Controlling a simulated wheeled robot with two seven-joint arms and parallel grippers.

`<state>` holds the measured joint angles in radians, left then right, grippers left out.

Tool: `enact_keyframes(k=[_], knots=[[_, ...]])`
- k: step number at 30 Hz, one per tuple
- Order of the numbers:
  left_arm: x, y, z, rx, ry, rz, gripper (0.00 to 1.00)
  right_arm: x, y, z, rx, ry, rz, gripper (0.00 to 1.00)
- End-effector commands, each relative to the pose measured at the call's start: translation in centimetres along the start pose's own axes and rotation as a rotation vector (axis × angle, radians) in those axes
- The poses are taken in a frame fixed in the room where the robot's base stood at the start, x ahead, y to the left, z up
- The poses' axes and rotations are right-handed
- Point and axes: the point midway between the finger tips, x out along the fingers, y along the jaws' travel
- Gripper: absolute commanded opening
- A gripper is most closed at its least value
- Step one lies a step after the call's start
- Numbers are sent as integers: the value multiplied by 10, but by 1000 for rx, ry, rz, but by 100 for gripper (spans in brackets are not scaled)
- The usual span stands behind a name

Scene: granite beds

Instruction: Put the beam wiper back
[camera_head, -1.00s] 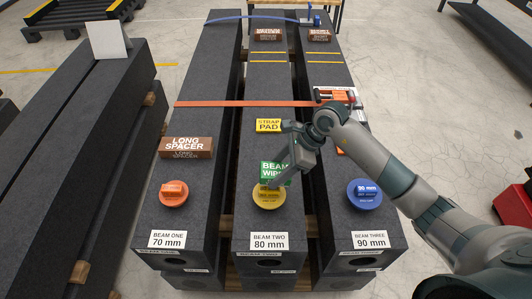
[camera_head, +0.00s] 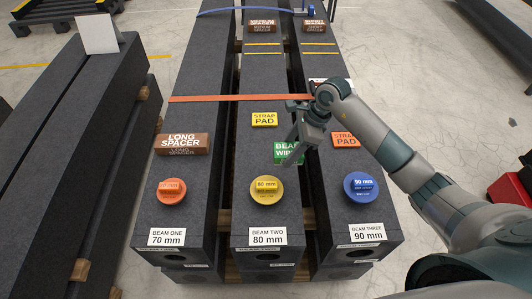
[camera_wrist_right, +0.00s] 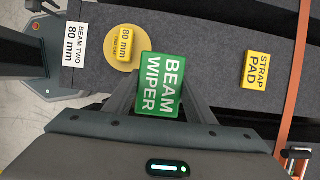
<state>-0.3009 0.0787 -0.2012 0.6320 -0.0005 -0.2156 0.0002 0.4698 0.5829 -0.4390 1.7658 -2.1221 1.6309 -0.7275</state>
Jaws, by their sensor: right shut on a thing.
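The beam wiper is a green block with white lettering (camera_head: 283,151), over the dark beam labelled Beam Two (camera_head: 237,205). It lies between the yellow 80 mm end cap (camera_head: 267,190) and the yellow strap pad (camera_head: 264,119). My right gripper (camera_head: 291,160) is shut on the wiper and partly covers it in the head view. In the wrist view the wiper (camera_wrist_right: 160,85) sits between the finger tips, label facing the camera, overlapping the yellow cap's edge (camera_wrist_right: 121,48). I cannot tell its height above the beam. My left gripper is not in view.
Beam One carries a brown long spacer (camera_head: 183,143) and an orange cap (camera_head: 171,191). Beam Three carries a blue cap (camera_head: 362,187) and an orange strap pad (camera_head: 345,139), close to my right arm. An orange strap (camera_head: 215,99) crosses the beams. Separate dark beams stand at left.

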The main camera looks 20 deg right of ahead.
Motion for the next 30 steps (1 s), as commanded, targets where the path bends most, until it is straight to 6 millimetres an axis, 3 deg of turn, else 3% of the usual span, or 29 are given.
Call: enact_keyframes(k=[2, 15, 21, 30], knots=[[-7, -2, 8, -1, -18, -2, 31, 8, -9, 9, 3, -4, 2, 32], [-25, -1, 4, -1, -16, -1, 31, 65, -56, 36, 2, -1, 1, 32], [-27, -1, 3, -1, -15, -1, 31, 77, -64, 41, 0, 0, 1, 32], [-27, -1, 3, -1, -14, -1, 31, 78, -65, 41, -1, 0, 0, 32]])
